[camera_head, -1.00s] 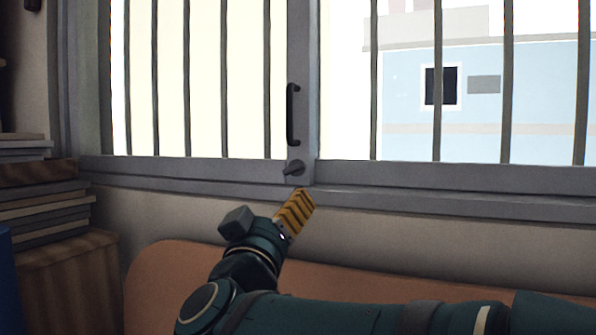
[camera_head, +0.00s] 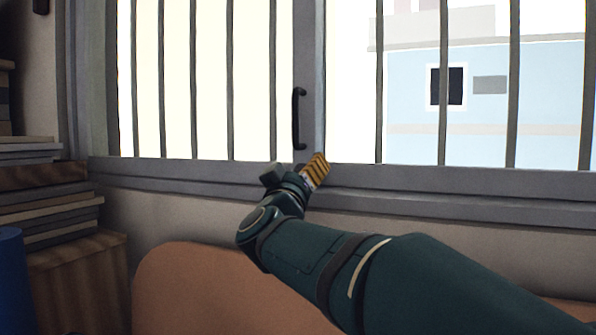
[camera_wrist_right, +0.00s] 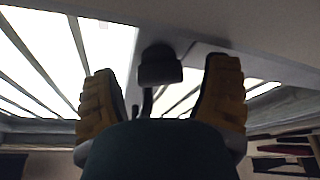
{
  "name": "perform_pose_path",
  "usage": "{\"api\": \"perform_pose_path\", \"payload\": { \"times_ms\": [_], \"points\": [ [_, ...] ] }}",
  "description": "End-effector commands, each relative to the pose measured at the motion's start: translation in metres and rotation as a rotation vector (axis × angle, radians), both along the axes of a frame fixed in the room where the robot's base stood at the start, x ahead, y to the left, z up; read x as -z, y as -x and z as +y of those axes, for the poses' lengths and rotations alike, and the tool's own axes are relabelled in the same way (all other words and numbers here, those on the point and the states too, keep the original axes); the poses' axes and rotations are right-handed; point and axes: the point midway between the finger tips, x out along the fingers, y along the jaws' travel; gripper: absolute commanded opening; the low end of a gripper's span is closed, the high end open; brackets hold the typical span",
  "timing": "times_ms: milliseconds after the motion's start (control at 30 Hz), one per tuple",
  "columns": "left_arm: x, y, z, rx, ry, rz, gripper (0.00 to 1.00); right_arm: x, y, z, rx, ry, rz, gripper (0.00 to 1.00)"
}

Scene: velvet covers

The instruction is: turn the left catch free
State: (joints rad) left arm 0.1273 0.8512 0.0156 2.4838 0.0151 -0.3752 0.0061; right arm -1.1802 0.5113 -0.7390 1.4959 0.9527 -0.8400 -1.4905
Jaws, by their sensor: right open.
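The catch (camera_wrist_right: 160,67) is a small dark knob on the grey window frame. In the right wrist view it sits between my two yellow ridged fingers, with a gap on each side. In the head view my right gripper and wrist cover most or all of it, at the foot of the middle upright. My right gripper (camera_head: 315,172) is open, its fingers up at the lower rail; it also shows in the right wrist view (camera_wrist_right: 165,95). I cannot tell whether the fingers touch the frame. My left gripper is in neither view.
A dark vertical handle (camera_head: 298,118) stands on the middle upright just above the gripper. Several bars (camera_head: 230,80) cross the panes. An orange rounded seat back (camera_head: 185,285) lies below my right arm. Stacked books (camera_head: 50,205) and a blue object (camera_head: 10,275) are at left.

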Motion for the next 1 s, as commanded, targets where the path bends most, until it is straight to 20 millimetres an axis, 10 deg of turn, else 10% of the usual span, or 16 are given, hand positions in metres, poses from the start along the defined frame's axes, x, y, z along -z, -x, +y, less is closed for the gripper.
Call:
{"api": "perform_pose_path", "payload": {
  "times_ms": [367, 567, 1000],
  "points": [
    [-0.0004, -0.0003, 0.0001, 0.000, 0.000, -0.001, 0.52, -0.0016, -0.0037, -0.0007, -0.001, -0.001, -0.001, 0.73],
    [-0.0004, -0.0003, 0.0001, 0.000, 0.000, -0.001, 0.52, -0.0015, -0.0035, -0.0007, -0.001, -0.001, -0.001, 0.08],
    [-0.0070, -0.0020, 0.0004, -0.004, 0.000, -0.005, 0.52, -0.0020, -0.0046, -0.0009, 0.000, -0.282, -0.117, 0.07]
  ]
}}
